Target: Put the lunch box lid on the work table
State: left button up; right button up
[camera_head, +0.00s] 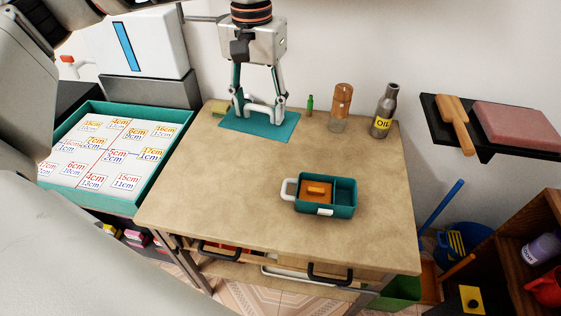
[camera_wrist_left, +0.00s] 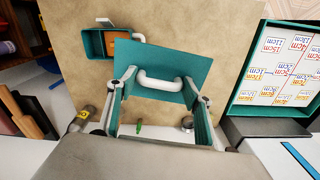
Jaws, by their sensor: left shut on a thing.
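The lunch box lid (camera_head: 284,131) is a flat teal panel with a white handle, at the back of the work table (camera_head: 190,185). My left gripper (camera_head: 262,112) points down and is shut on the lid's handle. I cannot tell whether the lid touches the tabletop or hangs just above it. In the left wrist view the lid (camera_wrist_left: 155,58) lies across the fingers of the left gripper (camera_wrist_left: 160,84). The open teal lunch box (camera_head: 341,210), with an orange piece inside, stands apart from the lid, nearer the front. My right gripper is not in view.
A small green bottle (camera_head: 310,105), a jar with a brown top (camera_head: 341,108) and an oil bottle (camera_head: 384,112) stand along the table's back edge. A teal tray of number cards (camera_head: 146,185) is at the left. The table's front left is clear.

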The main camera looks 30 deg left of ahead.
aim_at(194, 180)
jog(key=k+j+z, duration=0.2)
jog(key=j, duration=0.3)
jog(key=k+j+z, duration=0.15)
jog(key=j, duration=0.3)
jog(key=k+j+z, duration=0.2)
jog(key=k+j, duration=0.1)
jog(key=j, duration=0.1)
